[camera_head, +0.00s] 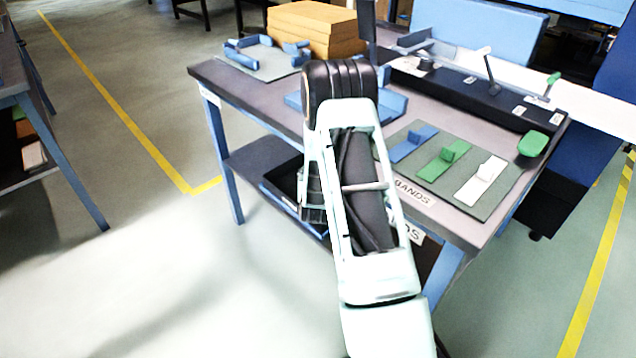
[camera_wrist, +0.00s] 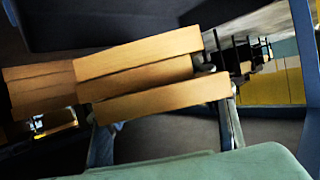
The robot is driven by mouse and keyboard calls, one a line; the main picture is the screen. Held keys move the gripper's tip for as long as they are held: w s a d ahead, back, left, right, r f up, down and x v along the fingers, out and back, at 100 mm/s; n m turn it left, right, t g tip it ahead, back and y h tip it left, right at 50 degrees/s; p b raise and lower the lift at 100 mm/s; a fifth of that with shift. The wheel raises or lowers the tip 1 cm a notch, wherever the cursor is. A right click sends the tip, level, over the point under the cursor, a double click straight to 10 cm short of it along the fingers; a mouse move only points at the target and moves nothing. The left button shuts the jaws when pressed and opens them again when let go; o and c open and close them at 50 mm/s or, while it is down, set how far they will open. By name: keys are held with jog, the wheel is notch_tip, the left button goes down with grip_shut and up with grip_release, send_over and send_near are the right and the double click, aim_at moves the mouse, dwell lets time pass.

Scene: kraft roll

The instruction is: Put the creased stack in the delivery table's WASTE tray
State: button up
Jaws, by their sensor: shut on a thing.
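In the wrist view, a tan layered stack (camera_wrist: 150,75) lies slanted across the middle, with dark gaps between its layers. My gripper (camera_wrist: 155,92) is shut on this stack, its fingers mostly hidden by it. I cannot make out a crease. In the head view my arm hides the gripper and the held stack. A dark tray (camera_head: 283,182) shows partly on the lower shelf of the table (camera_head: 240,90), left of my arm. No WASTE label is readable, so I cannot tell if this is the named tray or the delivery table.
A large brown stack (camera_head: 312,30) stands at the table's back. A grey mat (camera_head: 497,203) holds blue, green and white pieces, beside a partly hidden label ending in "BANDS" (camera_head: 413,191). A dark machine bed (camera_head: 460,92) lies behind. The floor at left (camera_head: 100,180) is clear.

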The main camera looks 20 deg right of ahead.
jog(key=shift+f+b, duration=0.65)
jog(key=shift+f, duration=1.05)
jog(key=shift+f, duration=0.3)
jog(key=shift+f, duration=0.3)
jog(key=o, duration=1.4)
jog(key=shift+r, duration=0.5)
jog(key=p+v, duration=0.3)
jog(key=v, duration=0.9)
jog(key=shift+s+p, duration=0.1)
jog(key=shift+p, duration=0.3)
